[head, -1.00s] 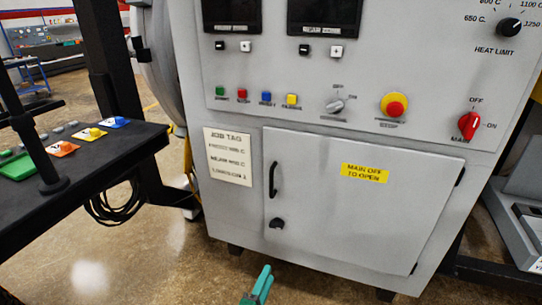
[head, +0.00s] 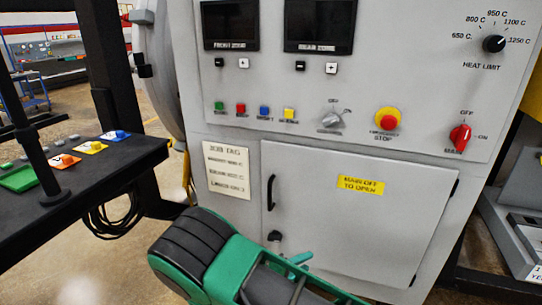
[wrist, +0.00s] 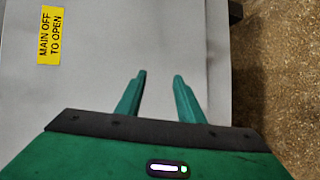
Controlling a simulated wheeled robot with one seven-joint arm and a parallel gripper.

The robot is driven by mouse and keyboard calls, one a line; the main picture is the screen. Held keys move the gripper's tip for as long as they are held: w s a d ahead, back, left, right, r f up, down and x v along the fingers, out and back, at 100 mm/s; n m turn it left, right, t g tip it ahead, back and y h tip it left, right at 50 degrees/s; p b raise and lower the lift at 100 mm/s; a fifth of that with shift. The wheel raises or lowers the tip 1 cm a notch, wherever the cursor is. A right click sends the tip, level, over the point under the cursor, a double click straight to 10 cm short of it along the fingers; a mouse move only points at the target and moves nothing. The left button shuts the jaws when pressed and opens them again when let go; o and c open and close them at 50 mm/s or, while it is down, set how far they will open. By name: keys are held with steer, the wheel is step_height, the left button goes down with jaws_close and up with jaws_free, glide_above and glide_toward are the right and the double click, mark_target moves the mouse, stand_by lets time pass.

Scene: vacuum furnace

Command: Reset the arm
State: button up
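My gripper (wrist: 159,77) shows in the wrist view with its two teal fingers apart and nothing between them. It faces the light grey surface of the furnace cabinet (wrist: 95,85). Whether the fingers touch the cabinet cannot be told.
The cabinet door (head: 340,225) looks closed, with a black handle (head: 270,192) and a yellow sign (head: 360,185). A red main switch (head: 460,138) and emergency stop (head: 388,121) sit above. A dark bench (head: 95,170) stands left; grey equipment (head: 510,225) stands right.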

steer(key=s+d+r+m+g+y, duration=0.1)
steer(key=s+d+r+m+g, duration=0.25)
steer(key=d+r, duration=0.35)
steer(key=s+d+r+m+g+y, duration=0.2)
steer(key=d+r+m+g, duration=0.15)
steer(key=d, duration=0.55)
steer(key=s+d+r+m+g+y, duration=0.1)
steer(key=s+d+r+m+g, duration=0.2)
steer(key=d+r, duration=0.5)
steer(key=s+d+r+m+y, duration=0.2)
steer(key=s+r, duration=0.3)
steer(key=s, duration=0.7)
steer(key=s+d+r+m+y, duration=0.2)
steer(key=s+d+r+y, duration=0.2)
steer(key=s, duration=0.7)
steer(key=shift+s+r+m+y, duration=0.35)
steer(key=shift+r+y, duration=0.25)
steer(key=shift+y, duration=0.2)
steer(key=shift+d, duration=0.1)
steer(key=shift+w+f, duration=0.25)
steer(key=shift+w, duration=0.3)
steer(key=shift+c, duration=0.4)
